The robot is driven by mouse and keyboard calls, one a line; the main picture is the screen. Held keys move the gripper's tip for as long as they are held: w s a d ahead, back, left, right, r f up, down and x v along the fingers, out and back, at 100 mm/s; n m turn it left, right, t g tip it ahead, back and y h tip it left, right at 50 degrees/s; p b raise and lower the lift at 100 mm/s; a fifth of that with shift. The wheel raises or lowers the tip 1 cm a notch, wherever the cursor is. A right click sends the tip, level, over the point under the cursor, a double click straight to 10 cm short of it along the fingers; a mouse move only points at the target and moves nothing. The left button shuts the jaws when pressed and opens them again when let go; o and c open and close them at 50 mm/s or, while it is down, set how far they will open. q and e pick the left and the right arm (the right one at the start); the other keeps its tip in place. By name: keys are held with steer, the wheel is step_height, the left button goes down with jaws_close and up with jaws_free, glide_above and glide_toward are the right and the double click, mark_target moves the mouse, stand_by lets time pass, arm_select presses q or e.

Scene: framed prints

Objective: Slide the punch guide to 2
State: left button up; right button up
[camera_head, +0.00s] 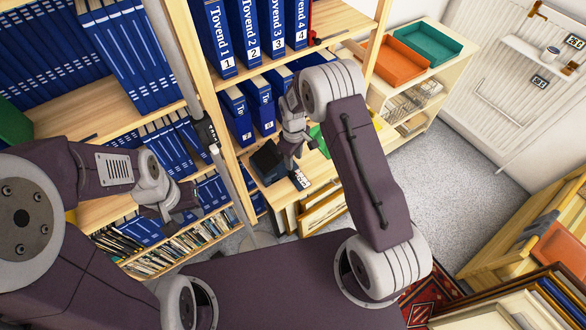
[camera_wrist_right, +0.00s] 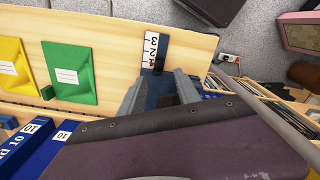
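The punch (camera_head: 268,161) is a dark block on the wooden shelf board in the head view, beside a white number scale (camera_head: 299,180). In the right wrist view the scale (camera_wrist_right: 150,48) shows 3 at its far end, with lower numbers towards me. A small dark piece (camera_wrist_right: 159,63), apparently the guide, lies along the scale near its low end; its exact mark is unclear. My right gripper (camera_wrist_right: 160,87) has its fingers apart, with a dark blue surface visible between them; contact is unclear. My left gripper (camera_head: 178,205) hangs before the lower shelves, its fingers unclear.
Blue binders (camera_head: 245,35) fill the shelves above and behind the punch. A yellow folder (camera_wrist_right: 14,70) and a green folder (camera_wrist_right: 70,72) lie on the board. Orange (camera_head: 392,70) and teal (camera_head: 427,42) trays stand at the back right.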

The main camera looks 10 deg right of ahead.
mark_target(293, 173)
steer(key=f, duration=0.4)
steer(key=f+p, duration=0.1)
steer(key=f, duration=0.3)
steer(key=shift+w+f, duration=0.2)
steer(key=shift+f, duration=0.1)
steer(key=shift+w+a+f, duration=0.1)
steer(key=shift+f, duration=0.1)
jaws_close()
stand_by(0.7)
